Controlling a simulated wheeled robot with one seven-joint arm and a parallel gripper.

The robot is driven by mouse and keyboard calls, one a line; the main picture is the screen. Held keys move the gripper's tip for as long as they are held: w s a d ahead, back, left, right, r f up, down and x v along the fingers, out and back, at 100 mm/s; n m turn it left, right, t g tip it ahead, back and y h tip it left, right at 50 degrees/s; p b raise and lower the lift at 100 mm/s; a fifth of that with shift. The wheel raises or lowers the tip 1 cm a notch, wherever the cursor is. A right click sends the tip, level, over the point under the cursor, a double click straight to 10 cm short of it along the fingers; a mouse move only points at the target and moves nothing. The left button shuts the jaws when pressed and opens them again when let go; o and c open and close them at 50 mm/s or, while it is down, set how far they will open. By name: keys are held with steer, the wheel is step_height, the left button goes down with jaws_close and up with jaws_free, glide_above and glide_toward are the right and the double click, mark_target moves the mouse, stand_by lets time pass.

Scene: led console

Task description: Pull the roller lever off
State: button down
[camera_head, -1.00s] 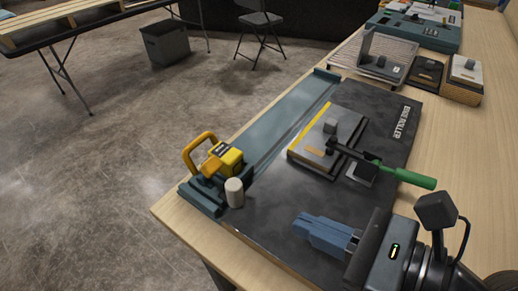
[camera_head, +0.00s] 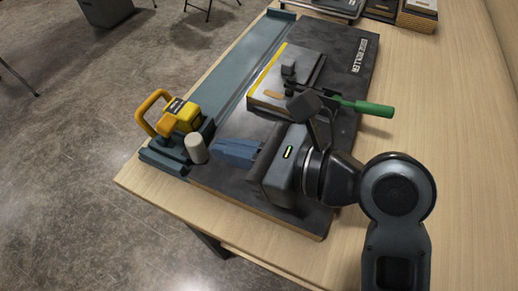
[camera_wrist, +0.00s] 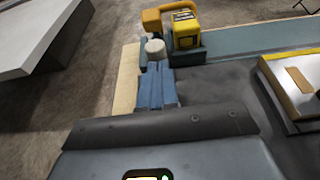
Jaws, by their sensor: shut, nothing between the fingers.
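A dark board labelled as a roller (camera_head: 350,100) lies on the wooden table. A lever with a green handle (camera_head: 372,108) and black arm crosses the raised plate on the board, the handle pointing right. A yellow carriage with a looped handle (camera_head: 178,116) sits at the near end of the blue-grey rail. A short white cylinder (camera_head: 196,150) stands beside it; it also shows in the wrist view (camera_wrist: 155,48). My gripper (camera_head: 218,148) has its blue fingers together, empty, low over the board, pointing at the white cylinder. I cannot tell whether the tips touch it.
The raised plate with a yellow edge (camera_head: 268,86) sits behind my gripper. The blue-grey rail (camera_head: 232,58) runs along the board's left side. Other devices (camera_head: 415,14) stand at the table's far end. Bare table (camera_head: 440,90) lies to the right.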

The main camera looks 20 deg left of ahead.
mark_target(175, 129)
steer(key=shift+w+a+r, duration=0.1)
steer(key=shift+a+r, duration=0.1)
steer(key=shift+a, duration=0.8)
steer(key=shift+w+a+r, duration=0.1)
steer(key=shift+a+r, duration=0.1)
steer(key=shift+a, duration=0.75)
steer(key=shift+a+r, duration=0.2)
steer(key=shift+a, duration=0.8)
steer(key=shift+w+r+p, duration=0.1)
steer(key=shift+w+p, duration=0.05)
steer(key=shift+p, duration=0.25)
